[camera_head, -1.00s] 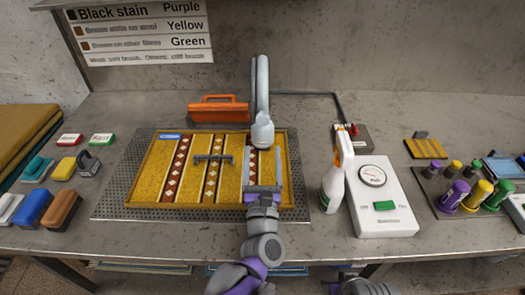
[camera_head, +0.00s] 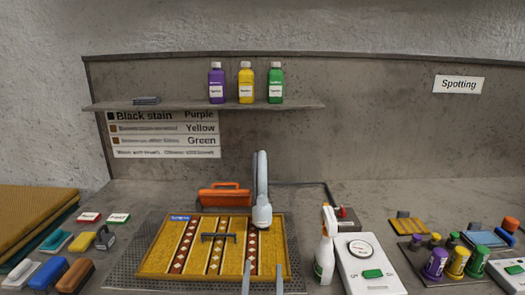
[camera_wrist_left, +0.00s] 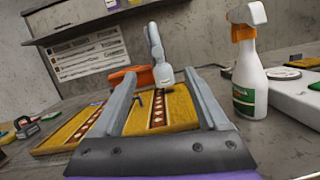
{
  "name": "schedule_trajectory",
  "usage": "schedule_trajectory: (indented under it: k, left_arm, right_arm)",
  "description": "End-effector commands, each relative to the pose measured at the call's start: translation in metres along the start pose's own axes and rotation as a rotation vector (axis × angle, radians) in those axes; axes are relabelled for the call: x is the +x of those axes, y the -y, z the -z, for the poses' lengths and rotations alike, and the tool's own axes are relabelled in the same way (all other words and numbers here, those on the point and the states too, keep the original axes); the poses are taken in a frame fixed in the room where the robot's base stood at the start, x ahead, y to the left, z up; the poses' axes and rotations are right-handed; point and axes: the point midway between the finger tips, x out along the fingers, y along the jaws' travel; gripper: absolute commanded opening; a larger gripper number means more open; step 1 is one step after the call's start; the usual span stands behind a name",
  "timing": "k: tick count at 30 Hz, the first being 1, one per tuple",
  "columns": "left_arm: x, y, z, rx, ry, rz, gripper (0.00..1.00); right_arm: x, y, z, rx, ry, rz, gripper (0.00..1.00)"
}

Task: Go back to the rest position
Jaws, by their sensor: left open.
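My left gripper (camera_head: 263,278) is at the bottom of the head view, in front of the yellow patterned rug (camera_head: 187,258) on the perforated plate (camera_head: 118,283). Its two grey fingers are apart with nothing between them. In the left wrist view the open fingers (camera_wrist_left: 160,82) point over the rug (camera_wrist_left: 178,108) toward the grey faucet-like arm (camera_wrist_left: 157,55). That grey arm (camera_head: 262,190) rises behind the rug in the head view. A dark handle (camera_head: 218,237) lies on the rug. My right gripper is not in view.
Brushes and sponges (camera_head: 50,272) lie at the left. A spray bottle (camera_head: 325,250) and a white dial box (camera_head: 366,270) stand right of the rug. Capped bottles (camera_head: 458,262) are further right. A shelf (camera_head: 190,106) holds purple, yellow and green bottles. An orange tool (camera_head: 223,194) lies behind the rug.

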Motion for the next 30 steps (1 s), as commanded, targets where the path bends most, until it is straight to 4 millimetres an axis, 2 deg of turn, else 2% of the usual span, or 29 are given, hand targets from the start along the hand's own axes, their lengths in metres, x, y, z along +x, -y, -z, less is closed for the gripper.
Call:
schedule_trajectory:
  k: [1,3,8,11,14,18,21,24,27,30]
  left_arm:
    - [-0.001,-0.007,-0.011,0.133,-0.022,0.043,0.76]
    - [-0.003,-0.01,-0.014,0.336,-0.053,0.121,0.76]
    - [-0.022,-0.022,-0.013,0.856,-0.116,0.339,0.76]
    - [-0.046,-0.037,-0.004,1.223,-0.148,0.526,0.76]
    - [-0.08,-0.059,0.01,1.586,-0.161,0.756,0.76]
    - [-0.139,-0.098,0.028,2.007,-0.135,1.142,0.76]
    - [-0.181,-0.125,0.036,2.201,-0.082,1.42,0.76]
    - [-0.214,-0.145,0.04,2.302,-0.017,1.648,0.76]
    - [-0.235,-0.157,0.041,2.342,0.036,1.793,0.76]
    - [-0.244,-0.162,0.042,2.354,0.063,1.857,0.76]
  right_arm:
    - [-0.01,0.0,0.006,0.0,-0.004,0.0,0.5]
    - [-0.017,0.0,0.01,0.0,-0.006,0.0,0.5]
    - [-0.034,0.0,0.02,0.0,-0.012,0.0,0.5]
    - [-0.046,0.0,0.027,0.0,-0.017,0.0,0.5]
    - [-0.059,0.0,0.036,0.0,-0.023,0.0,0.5]
    - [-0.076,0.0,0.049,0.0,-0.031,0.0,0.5]
    - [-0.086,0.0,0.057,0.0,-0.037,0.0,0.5]
    - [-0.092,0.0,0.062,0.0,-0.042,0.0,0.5]
    - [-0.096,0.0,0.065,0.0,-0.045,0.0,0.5]
    - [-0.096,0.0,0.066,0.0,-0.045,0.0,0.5]
